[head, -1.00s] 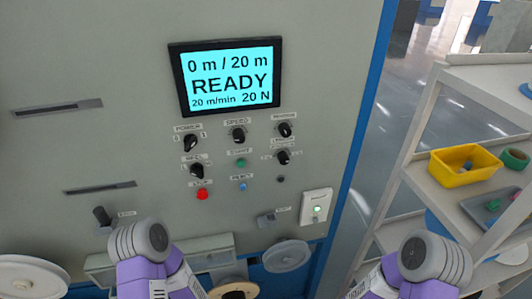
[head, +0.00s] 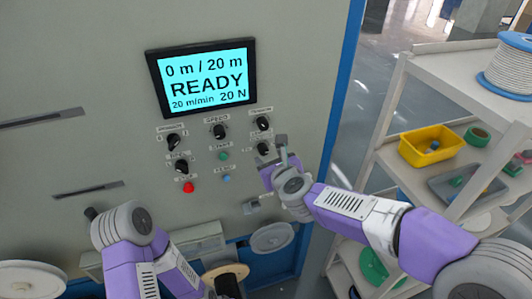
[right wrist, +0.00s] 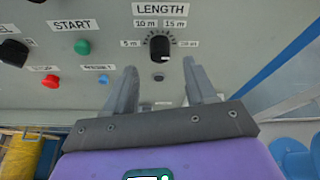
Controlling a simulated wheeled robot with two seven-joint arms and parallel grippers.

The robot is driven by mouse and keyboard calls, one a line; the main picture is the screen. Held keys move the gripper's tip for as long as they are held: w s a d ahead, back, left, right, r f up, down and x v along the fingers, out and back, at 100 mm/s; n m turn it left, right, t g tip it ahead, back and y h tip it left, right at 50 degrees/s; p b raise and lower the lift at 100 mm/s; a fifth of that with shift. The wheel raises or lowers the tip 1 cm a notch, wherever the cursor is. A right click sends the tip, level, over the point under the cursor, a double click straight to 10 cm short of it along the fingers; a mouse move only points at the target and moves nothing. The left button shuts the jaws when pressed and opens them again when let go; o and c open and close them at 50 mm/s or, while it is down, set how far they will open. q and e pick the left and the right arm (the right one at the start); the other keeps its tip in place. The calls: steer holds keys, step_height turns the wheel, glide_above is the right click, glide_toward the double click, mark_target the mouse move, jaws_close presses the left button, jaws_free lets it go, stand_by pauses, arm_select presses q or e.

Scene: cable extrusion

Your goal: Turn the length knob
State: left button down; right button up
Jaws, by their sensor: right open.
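The length knob (right wrist: 160,47) is black and round with a pale mark pointing down, under a LENGTH label (right wrist: 160,9) with 5 m, 10 m and 15 m marks. In the head view the knob (head: 264,149) is partly hidden beside my gripper. My right gripper (right wrist: 162,82) is open, with its two fingers pointing at the panel on either side below the knob; nothing is between them. It also shows in the head view (head: 281,150). The display (head: 205,77) reads 0 m / 20 m, READY, 20 m/min, 20 N. My left arm shows at lower left, but its gripper is not visible.
A green START button (right wrist: 82,47), a red button (right wrist: 52,81) and a blue button (right wrist: 103,79) lie left of the length knob. Other black knobs (head: 219,132) sit above. A shelf with a yellow bin (head: 430,146) and a cable spool (head: 508,68) stands at right.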

mark_target(265, 152)
steer(key=x, duration=0.5)
steer(key=c, duration=1)
steer(key=shift+c, duration=0.2)
